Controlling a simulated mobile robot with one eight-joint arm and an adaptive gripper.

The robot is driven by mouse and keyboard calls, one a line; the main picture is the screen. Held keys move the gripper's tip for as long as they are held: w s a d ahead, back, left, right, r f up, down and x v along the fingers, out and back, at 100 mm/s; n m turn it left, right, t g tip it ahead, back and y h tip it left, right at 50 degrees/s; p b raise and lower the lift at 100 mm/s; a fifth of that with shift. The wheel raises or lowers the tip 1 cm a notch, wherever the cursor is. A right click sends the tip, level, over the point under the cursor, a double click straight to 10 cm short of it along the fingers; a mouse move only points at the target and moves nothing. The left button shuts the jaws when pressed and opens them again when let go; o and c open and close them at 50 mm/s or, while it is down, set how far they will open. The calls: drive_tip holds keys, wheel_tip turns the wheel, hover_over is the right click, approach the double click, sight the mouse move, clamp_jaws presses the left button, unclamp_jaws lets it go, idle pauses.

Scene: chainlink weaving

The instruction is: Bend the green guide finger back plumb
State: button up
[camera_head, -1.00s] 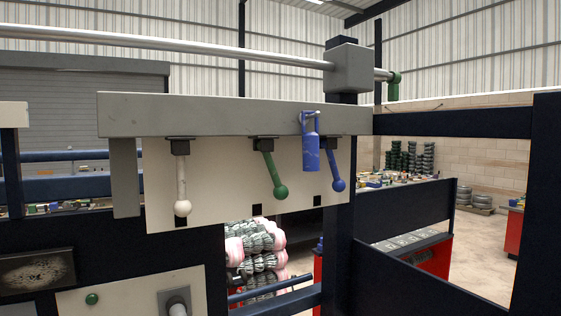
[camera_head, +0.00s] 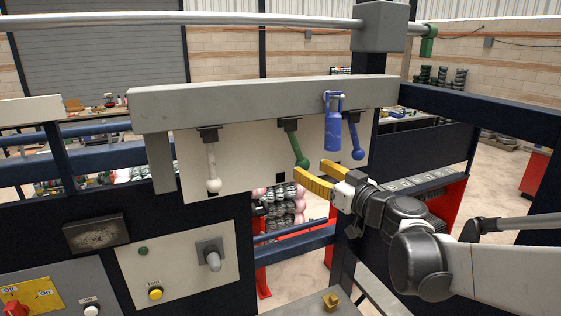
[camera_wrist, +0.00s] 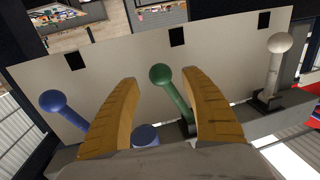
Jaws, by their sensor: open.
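The green guide finger (camera_head: 297,145) hangs from a dark bracket under the grey beam (camera_head: 265,97). It leans, with its ball end to the right of its mount. My gripper (camera_head: 312,172) is open, its yellow fingers near the green ball. In the wrist view the green finger (camera_wrist: 172,92) shows between my two fingers (camera_wrist: 160,80), its base closer to the right one. I cannot tell whether they touch. The white guide finger (camera_head: 211,162) hangs nearly straight to the left. The blue guide finger (camera_head: 355,139) leans right.
A blue padlock-like body (camera_head: 333,129) hangs from the beam between the green and blue fingers; its end (camera_wrist: 146,135) shows low in the wrist view. A pale panel (camera_head: 250,160) with dark square marks stands behind. A dark upright post (camera_head: 373,60) stands to the right.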

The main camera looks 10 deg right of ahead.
sight(307, 167)
drive_tip(key=x, duration=0.4)
drive_tip(key=shift+w+a, duration=0.1)
clamp_jaws()
drive_tip(key=a+m+b, duration=0.2)
drive_tip(key=s+a+f+m, duration=0.1)
drive_tip(key=a+m, duration=0.1)
drive_tip(key=shift+s+t+b, duration=0.15)
drive_tip(key=shift+t+b, duration=0.15)
drive_tip(key=shift+b, duration=0.1)
drive_tip(key=shift+s+a+m, duration=0.1)
drive_tip(key=shift+a+m, duration=0.1)
drive_tip(key=shift+m, duration=0.1)
unclamp_jaws()
drive_tip(key=shift+r, duration=0.1)
drive_tip(key=shift+d, duration=0.1)
